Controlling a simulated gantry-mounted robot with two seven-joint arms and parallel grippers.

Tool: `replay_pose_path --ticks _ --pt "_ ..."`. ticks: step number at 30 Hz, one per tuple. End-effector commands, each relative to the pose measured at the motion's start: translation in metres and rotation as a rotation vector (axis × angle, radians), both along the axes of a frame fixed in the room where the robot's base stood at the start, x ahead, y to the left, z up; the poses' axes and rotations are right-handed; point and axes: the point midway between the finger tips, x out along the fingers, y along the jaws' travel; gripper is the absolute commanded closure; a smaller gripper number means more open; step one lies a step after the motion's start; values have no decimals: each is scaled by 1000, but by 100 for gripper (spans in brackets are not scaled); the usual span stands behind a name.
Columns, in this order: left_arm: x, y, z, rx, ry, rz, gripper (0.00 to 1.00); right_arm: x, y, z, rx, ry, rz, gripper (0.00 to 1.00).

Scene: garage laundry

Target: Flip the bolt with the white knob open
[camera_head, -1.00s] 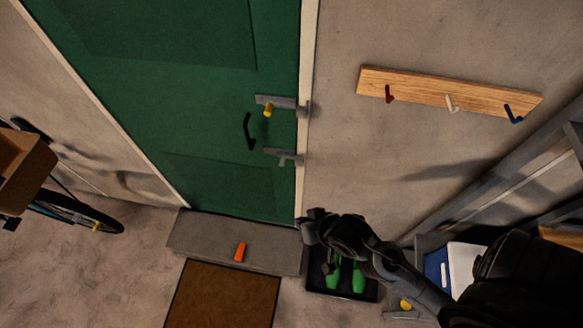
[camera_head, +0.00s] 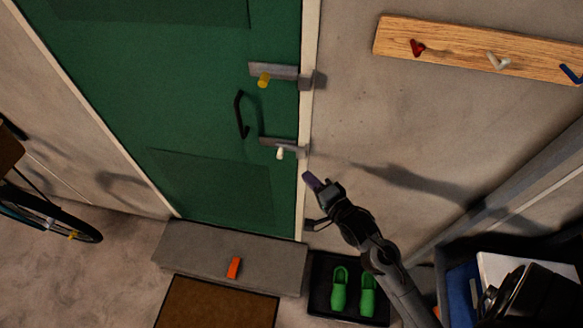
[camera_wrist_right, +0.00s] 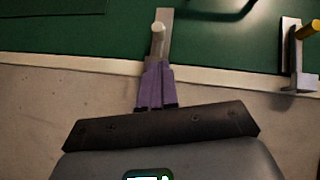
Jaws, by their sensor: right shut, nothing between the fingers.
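The bolt with the white knob (camera_head: 280,153) is the lower of two bolts on the green door (camera_head: 215,110), at its right edge. Its plate is grey, and the knob sticks out from it. In the right wrist view the white knob (camera_wrist_right: 158,35) stands just beyond my purple fingertips. My right gripper (camera_head: 309,179) is shut and empty, below and right of the bolt by the door frame. In the right wrist view its fingers (camera_wrist_right: 156,66) hide the near end of the bolt; I cannot tell if they touch it. My left gripper is not in view.
A second bolt with a yellow knob (camera_head: 264,80) is above, and a black door handle (camera_head: 240,115) is left of the bolts. A hook board (camera_head: 450,42) hangs on the right wall. An orange object (camera_head: 234,267) lies on the step; green shoes (camera_head: 339,290) stand in a black tray.

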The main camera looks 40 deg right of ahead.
Motion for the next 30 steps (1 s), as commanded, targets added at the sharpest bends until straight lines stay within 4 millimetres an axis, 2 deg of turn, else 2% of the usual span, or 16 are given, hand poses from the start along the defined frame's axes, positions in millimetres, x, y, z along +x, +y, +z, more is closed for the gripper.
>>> replay_pose_path --ticks 3,19,23,30 --pt "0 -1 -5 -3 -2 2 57 2 0 -3 0 -5 0 100" --pt "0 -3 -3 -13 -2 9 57 7 0 -3 -1 -6 1 100" --pt "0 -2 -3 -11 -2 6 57 21 -2 -5 -1 -7 1 100" --pt "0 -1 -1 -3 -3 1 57 57 -6 -12 -1 -6 1 100"
